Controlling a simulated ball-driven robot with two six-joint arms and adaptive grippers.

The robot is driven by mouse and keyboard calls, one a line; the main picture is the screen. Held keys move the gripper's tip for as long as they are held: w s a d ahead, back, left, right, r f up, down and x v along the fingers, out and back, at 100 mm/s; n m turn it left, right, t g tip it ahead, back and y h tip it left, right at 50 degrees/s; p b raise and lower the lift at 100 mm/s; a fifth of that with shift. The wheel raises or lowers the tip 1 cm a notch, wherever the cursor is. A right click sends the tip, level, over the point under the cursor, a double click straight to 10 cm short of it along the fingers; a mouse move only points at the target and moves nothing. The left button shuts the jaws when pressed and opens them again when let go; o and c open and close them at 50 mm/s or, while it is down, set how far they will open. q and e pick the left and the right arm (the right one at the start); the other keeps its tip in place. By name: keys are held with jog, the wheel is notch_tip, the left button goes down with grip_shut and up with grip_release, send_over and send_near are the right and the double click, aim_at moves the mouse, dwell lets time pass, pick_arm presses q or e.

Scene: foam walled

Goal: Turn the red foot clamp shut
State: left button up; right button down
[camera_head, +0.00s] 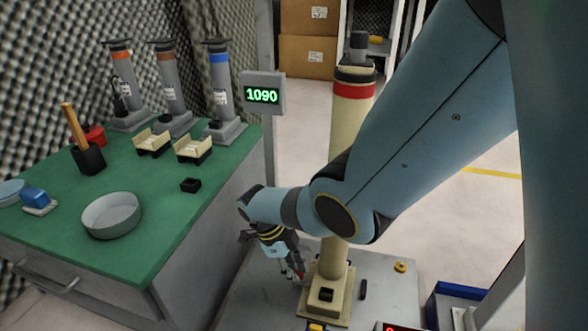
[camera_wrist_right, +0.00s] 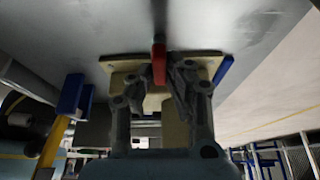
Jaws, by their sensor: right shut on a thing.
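The red foot clamp (camera_wrist_right: 158,62) shows as a small upright red lever at the beige foot plate in the right wrist view. In the head view only a bit of red (camera_head: 301,275) shows beside the left edge of the foot plate (camera_head: 325,300). My right gripper (camera_head: 291,272) reaches down there from the left side of the column. In the wrist view its two fingers (camera_wrist_right: 158,86) stand on either side of the red lever, shut on it. The fingers partly hide the plate and the lever's lower end. My left gripper is in neither view.
A cream column with a red band (camera_head: 354,90) rises from the foot plate, close to my right arm. A green-topped bench (camera_head: 150,240) with a grey dish (camera_head: 112,214) stands left. A blue bin (camera_head: 452,300) is at lower right. Open floor lies behind the column.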

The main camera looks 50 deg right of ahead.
dwell(0.4)
jog(key=c, duration=1.3)
grip_release()
jog(key=shift+r, duration=0.1)
jog(key=v, duration=0.7)
jog(key=shift+r, duration=0.1)
